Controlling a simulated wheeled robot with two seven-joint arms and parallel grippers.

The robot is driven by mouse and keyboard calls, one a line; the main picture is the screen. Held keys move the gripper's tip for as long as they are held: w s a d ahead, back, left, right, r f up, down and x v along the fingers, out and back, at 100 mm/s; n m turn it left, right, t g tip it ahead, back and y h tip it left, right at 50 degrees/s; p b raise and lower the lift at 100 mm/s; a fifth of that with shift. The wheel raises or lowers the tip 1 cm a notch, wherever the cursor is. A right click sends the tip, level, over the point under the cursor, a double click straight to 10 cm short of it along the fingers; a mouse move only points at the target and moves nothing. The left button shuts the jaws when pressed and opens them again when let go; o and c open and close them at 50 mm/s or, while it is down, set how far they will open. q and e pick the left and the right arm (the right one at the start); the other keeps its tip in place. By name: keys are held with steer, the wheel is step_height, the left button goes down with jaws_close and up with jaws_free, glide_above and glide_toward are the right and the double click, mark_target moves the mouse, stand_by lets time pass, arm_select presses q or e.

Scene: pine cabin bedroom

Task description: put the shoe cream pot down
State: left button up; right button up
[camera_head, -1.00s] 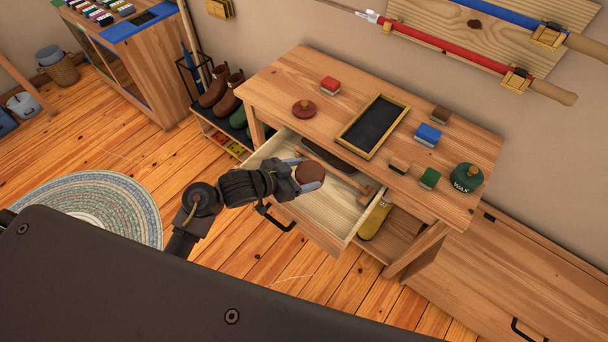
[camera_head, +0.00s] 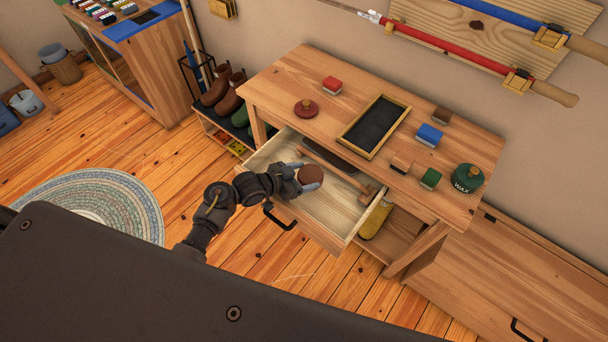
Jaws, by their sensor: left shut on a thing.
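The shoe cream pot (camera_head: 311,174) has a round brown top and is held in my left gripper (camera_head: 302,180). My left gripper is shut on it, over the open drawer (camera_head: 325,208) of the wooden table. I cannot tell whether the pot touches the drawer floor. Part of its side is hidden by the fingers. A wooden-handled tool (camera_head: 340,175) lies in the drawer behind the pot. My right gripper is not in view.
The table top (camera_head: 290,80) bears a dark tray with a yellow rim (camera_head: 374,126), a red-brown lidded pot (camera_head: 306,108), a green WAX pot (camera_head: 467,178) and several small brushes or blocks. A yellow thing (camera_head: 375,220) lies on the lower shelf. The drawer's front right is bare.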

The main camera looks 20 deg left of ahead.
arm_select(q)
steer(key=shift+f+b, duration=0.4)
steer(key=shift+f, duration=0.15)
steer(key=o, duration=1.3)
steer(key=shift+c, duration=0.2)
steer(key=shift+r, duration=0.1)
steer(key=v, duration=1.2)
steer(key=shift+r, duration=0.45)
